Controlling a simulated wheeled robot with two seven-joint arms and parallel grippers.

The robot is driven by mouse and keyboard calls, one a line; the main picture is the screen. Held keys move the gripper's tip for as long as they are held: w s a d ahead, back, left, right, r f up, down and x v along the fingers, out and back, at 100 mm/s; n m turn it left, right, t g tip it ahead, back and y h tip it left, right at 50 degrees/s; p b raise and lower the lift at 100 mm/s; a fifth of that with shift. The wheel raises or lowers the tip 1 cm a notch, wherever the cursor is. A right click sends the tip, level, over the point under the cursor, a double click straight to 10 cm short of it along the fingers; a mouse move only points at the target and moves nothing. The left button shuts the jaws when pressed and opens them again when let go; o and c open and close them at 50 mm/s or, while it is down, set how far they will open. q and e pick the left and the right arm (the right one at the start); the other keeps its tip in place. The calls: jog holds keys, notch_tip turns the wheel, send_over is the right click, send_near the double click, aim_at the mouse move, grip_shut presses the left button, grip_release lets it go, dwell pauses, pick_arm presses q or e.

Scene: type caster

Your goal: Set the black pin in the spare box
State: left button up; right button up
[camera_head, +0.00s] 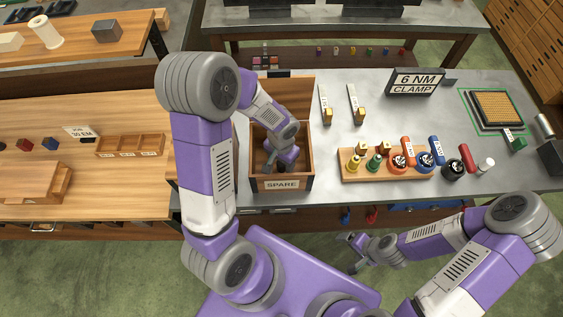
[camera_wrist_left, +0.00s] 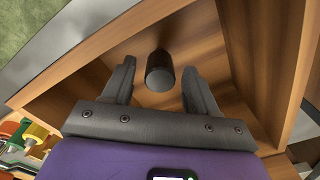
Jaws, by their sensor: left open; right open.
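The spare box (camera_head: 282,185) is a wooden open box with a "SPARE" label, at the left end of the grey bench. My left gripper (camera_head: 272,168) reaches down into it. In the left wrist view, the black pin (camera_wrist_left: 160,70) is a short dark cylinder inside the box, between and just beyond the open fingers of my left gripper (camera_wrist_left: 159,66). It shows a gap to both fingers. In the head view the pin cannot be made out behind the gripper. My right gripper (camera_head: 353,254) is open and empty, low in front of the bench.
A wooden rack (camera_head: 350,170) with several coloured parts stands right of the box. Two tagged brass pieces (camera_head: 328,116) lie behind it. A "6 NM CLAMP" sign (camera_head: 415,83) stands further back. A wooden table (camera_head: 100,200) is at left. The bench's middle is partly clear.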

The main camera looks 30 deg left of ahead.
pick_arm(q)
notch_tip(320, 180, up, 11)
jog(key=p, duration=0.1)
jog(key=shift+p, duration=0.3)
pick_arm(e)
jog(key=shift+r, duration=0.95)
pick_arm(q)
jog(key=shift+s+f, duration=0.1)
pick_arm(e)
jog(key=shift+s, duration=0.1)
